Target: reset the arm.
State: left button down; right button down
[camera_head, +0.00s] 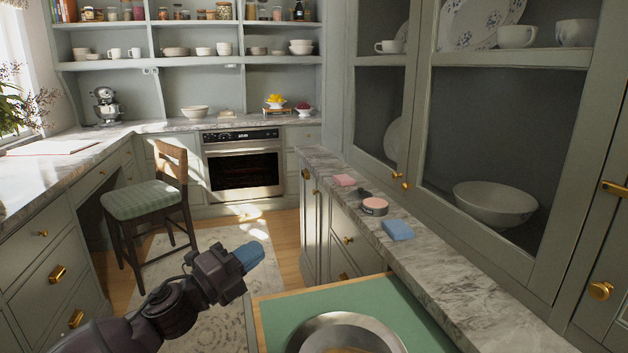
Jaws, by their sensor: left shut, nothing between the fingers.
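My left arm comes in from the lower left, and its gripper (250,256) is shut and empty, with blue at its tip. It points right and slightly up, in the air over the rug and wood floor. It is left of the green board (285,312) with a wooden edge at the bottom. A round metal pan or bowl (385,332) sits on that board, cut off by the bottom edge. A brownish thing shows inside it, mostly out of frame. My right gripper is not in view.
A marble counter (450,275) on the right carries a pink block (344,180), a blue block (398,230) and a small round dark container (373,207). A wooden chair (168,164) stands left, near the oven (243,170). The floor between is open.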

pick_arm(q)
jog(key=s+a+f+n+t+y, duration=0.1)
jog(key=s+a+f+n+y, duration=0.45)
jog(key=f+n, duration=0.4)
jog(key=s+a+f+n+t+y, duration=0.1)
jog(key=s+a+f+n+y, duration=0.4)
jog(key=f+n, duration=0.5)
jog(key=s+a+f+n+g+y, duration=0.1)
jog(key=s+f, duration=0.3)
jog(key=s, duration=0.4)
jog(key=s+a+f+n+g+y+p, duration=0.1)
jog(key=s+f+n, duration=0.3)
jog(key=s, duration=0.4)
jog(key=s+a+f+n+g+y, duration=0.3)
jog(key=s+f, duration=0.2)
jog(key=s, duration=0.3)
jog(key=shift+a+f+p, duration=0.15)
jog(key=shift+f+p, duration=0.05)
jog(key=shift+p, duration=0.1)
